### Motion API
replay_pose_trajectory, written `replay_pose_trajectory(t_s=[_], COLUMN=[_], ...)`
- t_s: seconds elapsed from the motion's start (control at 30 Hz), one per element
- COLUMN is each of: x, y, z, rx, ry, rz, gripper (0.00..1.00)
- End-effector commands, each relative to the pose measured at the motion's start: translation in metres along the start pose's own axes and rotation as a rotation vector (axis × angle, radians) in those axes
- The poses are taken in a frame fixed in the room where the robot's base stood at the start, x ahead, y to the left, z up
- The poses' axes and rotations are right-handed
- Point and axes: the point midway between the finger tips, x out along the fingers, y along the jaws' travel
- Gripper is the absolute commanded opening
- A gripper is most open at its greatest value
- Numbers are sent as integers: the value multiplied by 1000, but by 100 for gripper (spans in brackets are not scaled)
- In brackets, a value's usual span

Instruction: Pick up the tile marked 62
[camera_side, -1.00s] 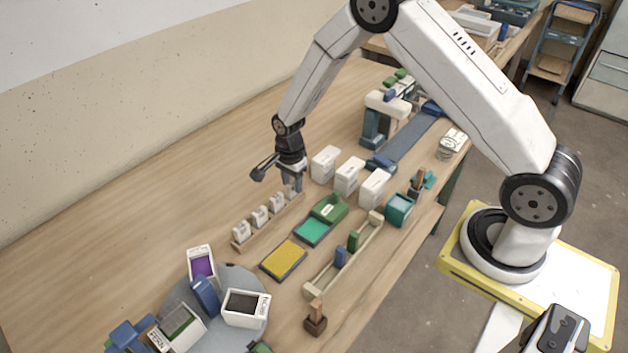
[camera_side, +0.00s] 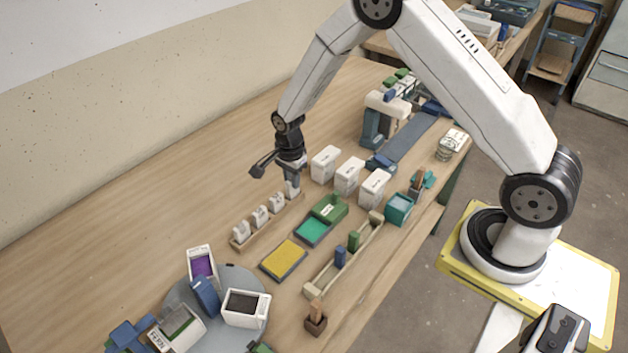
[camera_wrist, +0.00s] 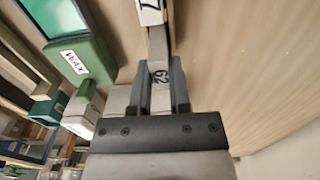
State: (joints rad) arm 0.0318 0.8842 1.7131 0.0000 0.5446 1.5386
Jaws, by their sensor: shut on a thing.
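The tile marked 62 (camera_wrist: 159,77) is a small white piece standing between my fingers in the wrist view, its number showing sideways. My gripper (camera_wrist: 160,88) is shut on it from both sides. In the side view my gripper (camera_side: 292,186) points down at the far end of a wooden rack (camera_side: 270,226), and the white tile (camera_side: 292,190) shows at its fingertips. Several other white tiles (camera_side: 260,216) stand in a row along the rack. One neighbouring tile (camera_wrist: 150,12) shows just beyond the held one in the wrist view. I cannot tell whether the held tile touches the rack.
White lidded boxes (camera_side: 325,164) stand right of my gripper. A green WAX container (camera_side: 330,209), a green pad (camera_side: 314,231) and a yellow pad (camera_side: 284,260) lie beside the rack. The table left of the rack is clear.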

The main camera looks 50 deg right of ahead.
Motion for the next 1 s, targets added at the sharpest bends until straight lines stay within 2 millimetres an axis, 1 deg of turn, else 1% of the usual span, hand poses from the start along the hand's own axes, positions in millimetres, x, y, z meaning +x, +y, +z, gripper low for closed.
replay_pose_trajectory(t_s=[0.7, 1.0], x=[-46, -62], y=[0, 0], z=[0, 0], rx=[0, 0], ry=[0, 0], rz=[-2, -2], gripper=[0, 0])
